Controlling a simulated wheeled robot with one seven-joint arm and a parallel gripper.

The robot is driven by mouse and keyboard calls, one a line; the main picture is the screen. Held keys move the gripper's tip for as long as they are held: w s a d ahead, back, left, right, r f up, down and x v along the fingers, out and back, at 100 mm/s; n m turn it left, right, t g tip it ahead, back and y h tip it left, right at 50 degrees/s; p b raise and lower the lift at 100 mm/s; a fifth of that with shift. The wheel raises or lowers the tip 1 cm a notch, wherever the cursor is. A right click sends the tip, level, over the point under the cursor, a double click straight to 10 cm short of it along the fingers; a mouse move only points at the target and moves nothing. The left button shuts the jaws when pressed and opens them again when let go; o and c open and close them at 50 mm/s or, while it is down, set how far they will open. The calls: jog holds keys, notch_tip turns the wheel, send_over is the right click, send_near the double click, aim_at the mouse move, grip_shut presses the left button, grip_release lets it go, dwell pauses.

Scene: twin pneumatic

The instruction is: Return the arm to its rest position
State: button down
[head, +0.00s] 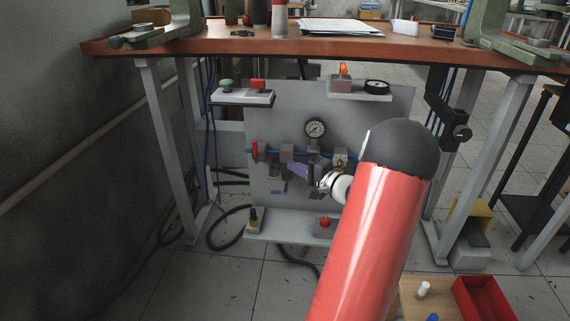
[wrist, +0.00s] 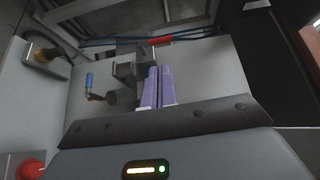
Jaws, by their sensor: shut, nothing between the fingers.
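My arm, red with a dark rounded joint, reaches from the bottom of the head view toward a grey pneumatic panel (head: 370,120) under the workbench. My gripper (head: 292,169) is at the panel's middle, with its purple fingers in front of the fittings below the gauge. In the wrist view the fingers of my gripper (wrist: 154,72) are together with nothing between them. Whether they touch the panel or a fitting cannot be told. My arm hides the panel's lower right part.
A round gauge (head: 315,128) sits above the fittings. A blue-handled valve (wrist: 90,80) is left of the fingers. A red button (head: 325,222) stands on the lower shelf. The workbench (head: 240,46) overhangs the panel. A red bin (head: 482,300) is at bottom right.

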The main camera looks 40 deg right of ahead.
jog(key=shift+s+d, duration=0.1)
jog(key=shift+s, duration=0.4)
